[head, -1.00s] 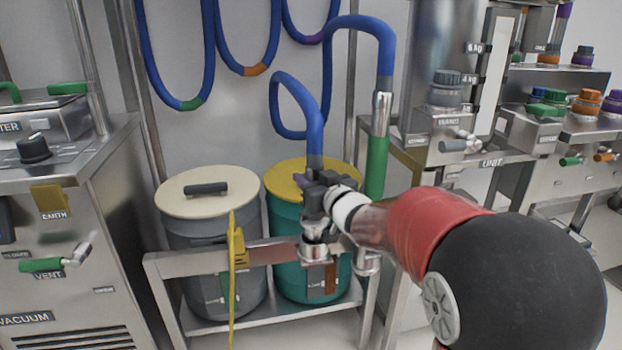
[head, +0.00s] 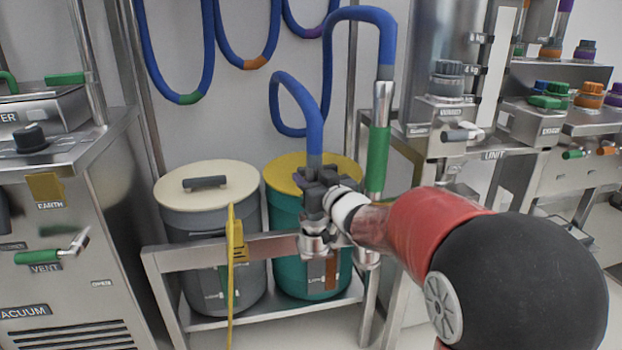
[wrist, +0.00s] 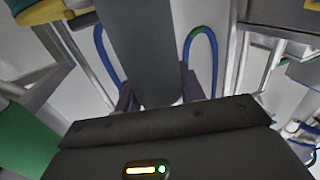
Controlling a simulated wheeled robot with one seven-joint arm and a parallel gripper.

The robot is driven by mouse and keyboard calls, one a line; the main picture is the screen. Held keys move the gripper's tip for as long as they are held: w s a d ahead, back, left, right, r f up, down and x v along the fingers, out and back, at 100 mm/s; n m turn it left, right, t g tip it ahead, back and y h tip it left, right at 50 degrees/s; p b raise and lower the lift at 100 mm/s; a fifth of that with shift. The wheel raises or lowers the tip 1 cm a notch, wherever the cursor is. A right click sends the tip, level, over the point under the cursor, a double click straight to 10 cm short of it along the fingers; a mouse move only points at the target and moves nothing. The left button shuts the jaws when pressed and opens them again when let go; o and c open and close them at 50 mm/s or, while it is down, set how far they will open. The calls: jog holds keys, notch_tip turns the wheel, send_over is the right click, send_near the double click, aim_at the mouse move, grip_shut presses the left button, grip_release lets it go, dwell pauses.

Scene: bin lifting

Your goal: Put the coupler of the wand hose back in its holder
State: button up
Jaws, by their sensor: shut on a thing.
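My gripper (head: 318,190) is shut on the coupler (head: 313,240) at the end of the blue wand hose (head: 314,140). The hose rises from the jaws and loops back. The coupler's metal end shows below the jaws, upright, at the front rail. The holder there is mostly hidden, so I cannot tell whether the coupler is in it or just above it. The wand (head: 379,150), with a green grip, stands upright just right of my gripper. In the wrist view a dark grey upright shape (wrist: 145,50) lies between the fingers.
A grey bin (head: 210,235) with a cream lid and a teal bin (head: 283,235) with a yellow lid stand on the rack (head: 190,262). A yellow strap (head: 236,250) hangs on its rail. Steel cabinets stand at left and right. Blue hoses (head: 205,50) hang behind.

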jog(key=shift+f+b, duration=1.15)
jog(key=shift+b, duration=0.2)
dwell(1.2)
jog(key=o, duration=1.3)
jog(key=shift+c, duration=0.2)
jog(key=shift+f, duration=0.1)
jog(key=v, duration=0.7)
jog(key=shift+s+d, duration=0.2)
jog(key=shift+s, duration=0.15)
